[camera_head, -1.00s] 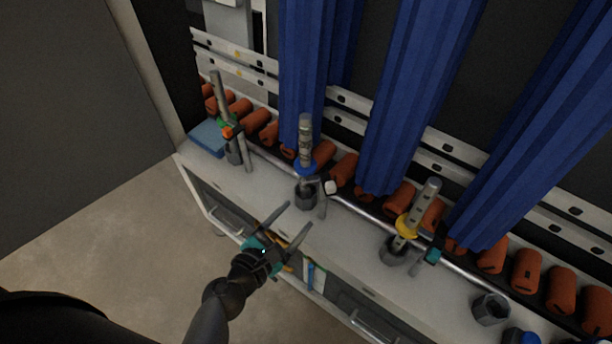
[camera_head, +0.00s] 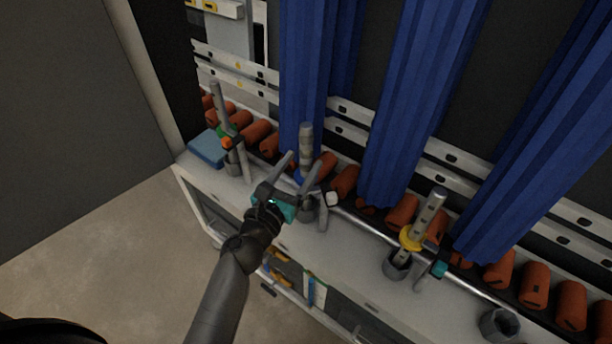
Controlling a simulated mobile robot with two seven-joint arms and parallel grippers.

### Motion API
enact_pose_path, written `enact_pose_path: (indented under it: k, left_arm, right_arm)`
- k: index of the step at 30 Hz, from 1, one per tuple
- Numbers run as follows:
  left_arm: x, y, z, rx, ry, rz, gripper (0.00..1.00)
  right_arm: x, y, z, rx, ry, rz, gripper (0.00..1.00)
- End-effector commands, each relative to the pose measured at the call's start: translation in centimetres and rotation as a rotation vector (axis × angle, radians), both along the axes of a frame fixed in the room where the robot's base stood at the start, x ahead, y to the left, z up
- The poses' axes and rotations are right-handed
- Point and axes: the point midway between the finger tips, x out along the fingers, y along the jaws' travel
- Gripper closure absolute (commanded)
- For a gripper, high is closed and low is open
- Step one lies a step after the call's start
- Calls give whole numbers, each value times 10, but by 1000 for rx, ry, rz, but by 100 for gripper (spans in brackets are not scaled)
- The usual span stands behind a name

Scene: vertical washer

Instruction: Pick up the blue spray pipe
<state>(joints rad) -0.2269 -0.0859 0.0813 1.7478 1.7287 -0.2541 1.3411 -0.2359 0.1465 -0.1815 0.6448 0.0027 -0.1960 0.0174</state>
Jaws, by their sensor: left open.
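The blue spray pipe (camera_head: 306,142) is a grey tube with a blue collar. It stands upright in a dark holder (camera_head: 308,212) on the white counter, in the middle of the head view. My left gripper (camera_head: 297,172) is open, with its two fingers pointing up toward the pipe. The fingers appear on either side of the pipe's lower part and hide some of the blue collar and holder. I cannot tell whether they touch it. My right gripper is not in view.
A spray pipe with a yellow collar (camera_head: 411,239) stands to the right, and one with orange and green parts (camera_head: 228,140) to the left. Orange rollers (camera_head: 402,211) and blue strip curtains (camera_head: 420,90) are behind. A blue block (camera_head: 206,148) lies at the counter's left end.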

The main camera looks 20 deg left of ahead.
Motion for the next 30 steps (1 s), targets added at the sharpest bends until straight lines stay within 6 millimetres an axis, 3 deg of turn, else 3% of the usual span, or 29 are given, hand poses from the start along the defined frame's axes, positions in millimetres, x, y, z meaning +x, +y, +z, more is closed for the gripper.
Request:
enact_pose_path:
  k: [8,18,29,30]
  left_arm:
    - [15,-2,0,0,0,0,34]
    - [55,-7,-1,1,0,0,34]
    - [61,-8,-1,1,1,0,34]
    - [61,-8,-1,1,1,0,39]
  right_arm:
    - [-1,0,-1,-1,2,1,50]
    - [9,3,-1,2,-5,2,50]
    - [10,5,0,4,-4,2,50]
    - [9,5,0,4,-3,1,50]
